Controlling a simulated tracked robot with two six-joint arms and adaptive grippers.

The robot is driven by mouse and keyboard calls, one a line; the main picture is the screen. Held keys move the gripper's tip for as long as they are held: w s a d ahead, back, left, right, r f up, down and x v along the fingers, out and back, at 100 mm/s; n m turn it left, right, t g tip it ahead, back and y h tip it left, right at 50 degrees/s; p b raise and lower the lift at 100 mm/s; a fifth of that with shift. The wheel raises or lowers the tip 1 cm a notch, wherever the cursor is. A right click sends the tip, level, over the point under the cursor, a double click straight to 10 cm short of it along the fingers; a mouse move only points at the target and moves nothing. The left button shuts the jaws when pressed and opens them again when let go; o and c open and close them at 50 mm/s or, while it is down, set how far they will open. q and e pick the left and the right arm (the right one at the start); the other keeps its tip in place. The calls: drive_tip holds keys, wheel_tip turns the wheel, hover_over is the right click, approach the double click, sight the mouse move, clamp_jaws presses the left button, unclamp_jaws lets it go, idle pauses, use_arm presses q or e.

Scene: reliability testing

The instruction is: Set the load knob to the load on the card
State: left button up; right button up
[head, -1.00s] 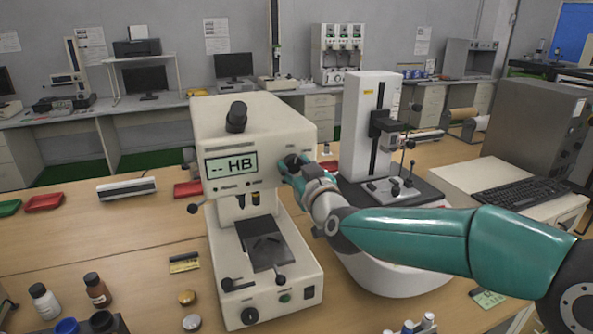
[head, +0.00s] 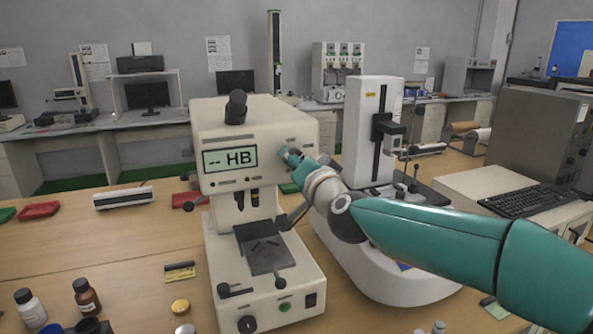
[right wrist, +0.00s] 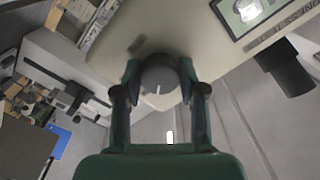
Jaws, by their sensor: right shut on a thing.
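The hardness tester (head: 212,122) stands on the bench, and its display (head: 230,159) reads "-- HB". The load knob (right wrist: 158,75) is a dark round knob with a white pointer line, on the tester's side in the right wrist view. My right gripper (head: 288,153) reaches the tester's right side in the head view. Its two fingers (right wrist: 158,85) are shut on the knob from both sides. The knob is hidden by the gripper in the head view. A small card (head: 180,271) lies on the bench left of the tester; its print is too small to read. My left gripper is not in view.
A second white machine (head: 372,130) stands close right of the tester, under my right arm. The bench at left centre is mostly clear.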

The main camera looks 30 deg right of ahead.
drive_tip(key=shift+f+m+b, duration=0.15)
drive_tip(key=shift+m+b, duration=1)
drive_tip(key=shift+m, duration=2.1)
drive_tip(key=shift+f+m+b, duration=0.1)
drive_tip(key=shift+m+b, duration=1)
drive_tip(key=shift+m, duration=2.15)
drive_tip(key=o, duration=1.1)
drive_tip(key=shift+o, duration=0.2)
drive_tip(key=shift+r, duration=0.2)
